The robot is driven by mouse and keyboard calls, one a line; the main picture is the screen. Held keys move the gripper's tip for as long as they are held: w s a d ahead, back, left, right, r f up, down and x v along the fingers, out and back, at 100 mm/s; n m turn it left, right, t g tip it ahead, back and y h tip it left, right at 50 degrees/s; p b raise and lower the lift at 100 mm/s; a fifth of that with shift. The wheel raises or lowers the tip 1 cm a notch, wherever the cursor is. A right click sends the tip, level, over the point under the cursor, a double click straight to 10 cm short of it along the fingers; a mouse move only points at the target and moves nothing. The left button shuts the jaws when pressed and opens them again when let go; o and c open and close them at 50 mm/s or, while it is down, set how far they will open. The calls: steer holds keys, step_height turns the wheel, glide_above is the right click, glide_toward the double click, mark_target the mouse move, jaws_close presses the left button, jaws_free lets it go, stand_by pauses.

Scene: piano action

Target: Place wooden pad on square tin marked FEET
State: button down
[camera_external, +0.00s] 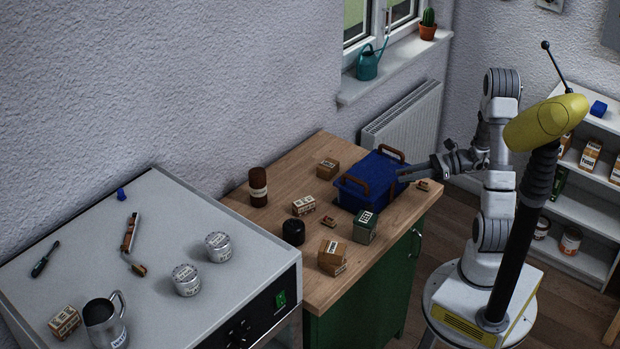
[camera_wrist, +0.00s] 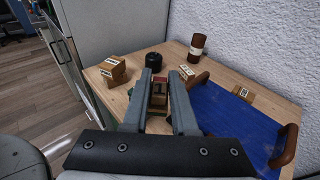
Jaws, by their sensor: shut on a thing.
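My gripper (camera_wrist: 166,76) is shut on a small brown block with a dark red part, seen between the fingers in the wrist view; it looks like the wooden pad (camera_wrist: 159,90). In the external view my gripper (camera_external: 401,176) is in the air at the right end of the blue box, and the held pad is too small to make out. A dark green square tin (camera_external: 366,226) with a pale label stands in front of the blue box; its lettering is too small to read.
The blue box (camera_external: 355,192) with brown handles stands beside my gripper. Small wooden pieces lie on the worktop (camera_external: 423,185) (camera_external: 328,221). Stacked cartons (camera_external: 332,253), a black jar (camera_external: 293,232) and a brown jar (camera_external: 258,187) stand to the left.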

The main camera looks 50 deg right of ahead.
steer(key=shift+w+a+r+g, duration=0.1)
steer(key=shift+a+r+g, duration=0.2)
steer(key=shift+a, duration=0.1)
steer(key=shift+w+a+y, duration=0.15)
steer(key=shift+a+y, duration=0.15)
glide_above(364, 217)
step_height(364, 217, down, 7)
steer(key=shift+r, duration=0.1)
steer(key=shift+f+b, duration=0.4)
steer(key=shift+f, duration=1.6)
steer(key=shift+f, duration=0.1)
steer(key=shift+f, duration=0.15)
steer(key=c, duration=0.7)
jaws_free()
steer(key=shift+r, duration=0.2)
